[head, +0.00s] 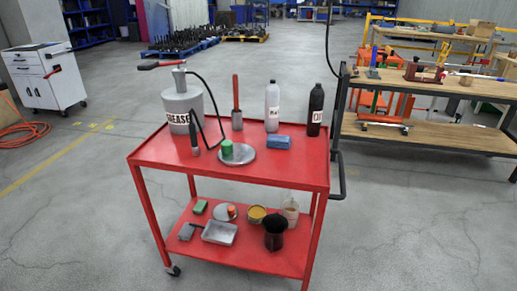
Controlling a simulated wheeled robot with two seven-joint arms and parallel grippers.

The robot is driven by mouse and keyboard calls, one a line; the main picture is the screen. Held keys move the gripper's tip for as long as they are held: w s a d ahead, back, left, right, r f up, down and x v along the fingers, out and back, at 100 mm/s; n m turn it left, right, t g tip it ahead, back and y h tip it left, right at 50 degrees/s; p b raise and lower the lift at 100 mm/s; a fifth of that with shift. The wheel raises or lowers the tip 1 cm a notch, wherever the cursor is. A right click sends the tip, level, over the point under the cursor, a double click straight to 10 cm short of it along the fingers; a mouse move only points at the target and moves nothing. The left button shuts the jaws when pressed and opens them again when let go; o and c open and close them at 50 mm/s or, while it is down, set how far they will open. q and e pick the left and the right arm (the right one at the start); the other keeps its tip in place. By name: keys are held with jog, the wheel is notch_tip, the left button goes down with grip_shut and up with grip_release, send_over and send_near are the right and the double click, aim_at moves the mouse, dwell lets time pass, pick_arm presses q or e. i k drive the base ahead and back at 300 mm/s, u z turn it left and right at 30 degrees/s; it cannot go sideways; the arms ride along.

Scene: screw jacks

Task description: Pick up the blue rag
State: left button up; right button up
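The blue rag (278,142) looks like a small folded blue block. It lies on the top shelf of the red cart (258,180), right of the round metal plate (240,158). A green cylinder (227,147) stands at that plate. The rag is apart from the bottles behind it and nothing covers it. Neither of my grippers shows in the head view.
A grease bucket (183,110) with a pump and black hose stands left on the cart. A red-handled tool (236,103), a grey bottle (272,106) and a black bottle (315,110) stand behind the rag. A wooden workbench (440,135) is at right.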

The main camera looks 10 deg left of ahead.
aim_at(276, 141)
jog(key=z, duration=0.45)
jog(key=i, duration=1.15)
jog(key=u, duration=0.35)
